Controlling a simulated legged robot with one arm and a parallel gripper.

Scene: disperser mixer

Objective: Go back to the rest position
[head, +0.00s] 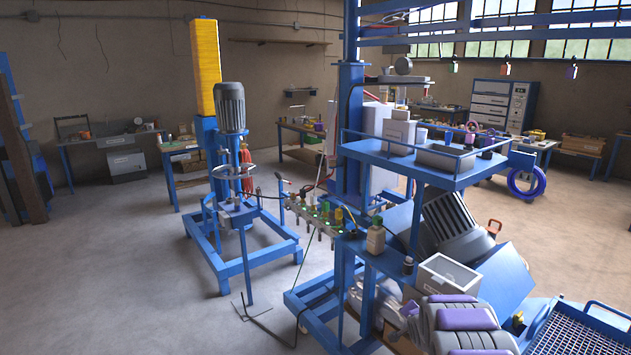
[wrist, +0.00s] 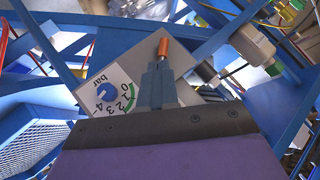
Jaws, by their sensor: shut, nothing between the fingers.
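My gripper (wrist: 158,68) shows in the wrist view as grey-blue fingers rising from a dark bar with a purple surface below it. The fingers are shut with nothing between them. An orange-tipped piece (wrist: 163,47) appears just past the fingertips; I cannot tell whether they touch. A pressure gauge (wrist: 108,92) marked "bar" lies left of the fingers on a light plate. In the head view my grey and purple arm is folded at the bottom right, and I cannot make out the fingers there. The disperser mixer (head: 231,107), with its grey motor and yellow column, stands left of centre.
A blue frame with a shelf (head: 447,178) stands close in front, right of centre. A rack of small valves (head: 325,214) and a bottle (head: 376,236) stand at its left. A clear-topped box (head: 447,273) is near my arm. The floor (head: 120,265) at left is clear.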

